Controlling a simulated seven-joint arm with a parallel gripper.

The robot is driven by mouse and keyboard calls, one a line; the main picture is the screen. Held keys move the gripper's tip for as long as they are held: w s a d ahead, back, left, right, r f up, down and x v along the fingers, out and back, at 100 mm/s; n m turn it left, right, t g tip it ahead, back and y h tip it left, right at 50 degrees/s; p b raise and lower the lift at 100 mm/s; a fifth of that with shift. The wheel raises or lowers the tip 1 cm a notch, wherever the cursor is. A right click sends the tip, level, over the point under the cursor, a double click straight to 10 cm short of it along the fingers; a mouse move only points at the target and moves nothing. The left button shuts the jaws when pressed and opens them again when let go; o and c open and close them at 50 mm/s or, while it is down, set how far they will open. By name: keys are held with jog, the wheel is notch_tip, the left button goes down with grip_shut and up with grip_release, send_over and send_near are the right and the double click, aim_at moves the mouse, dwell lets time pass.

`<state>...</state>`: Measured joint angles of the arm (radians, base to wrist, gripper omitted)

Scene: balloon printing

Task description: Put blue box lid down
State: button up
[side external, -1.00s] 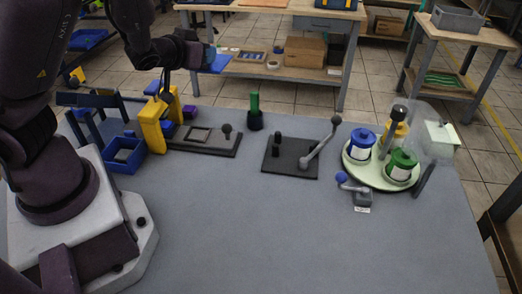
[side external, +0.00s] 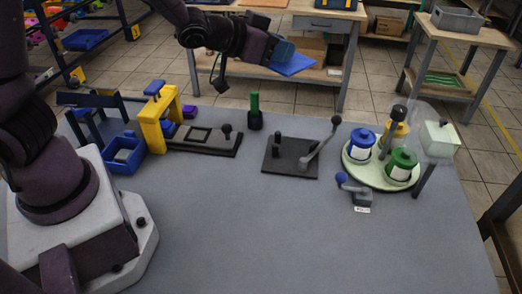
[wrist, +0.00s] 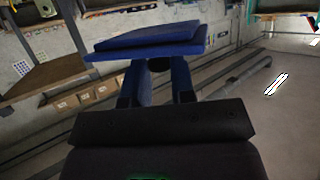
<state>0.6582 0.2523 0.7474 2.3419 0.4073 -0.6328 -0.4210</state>
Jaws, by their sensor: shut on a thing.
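The blue box lid is a flat blue plate (side external: 294,64), held in the air above the far edge of the table in the side external view. In the wrist view the lid (wrist: 150,37) spans the space beyond the fingers. My gripper (wrist: 157,80) is shut on it, and its blue fingers show below the lid. A small blue open box (side external: 122,160) sits at the table's left, beside my base, with something grey inside. The lid is well to the right of the box and higher.
A yellow press frame (side external: 152,128) with a blue top stands beside the box. A black plate with a frame (side external: 200,140), a green-handled stamp (side external: 254,112), a lever plate (side external: 290,157) and a round carousel with coloured pots (side external: 384,177) line the table's back. The table's front middle (side external: 300,240) is clear.

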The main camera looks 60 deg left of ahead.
jog(key=s+f+n+y, duration=0.1)
jog(key=s+f, duration=0.3)
jog(key=shift+a+f+y, duration=0.25)
jog(key=shift+a+y, duration=0.05)
jog(key=shift+a, duration=0.1)
dwell(0.4)
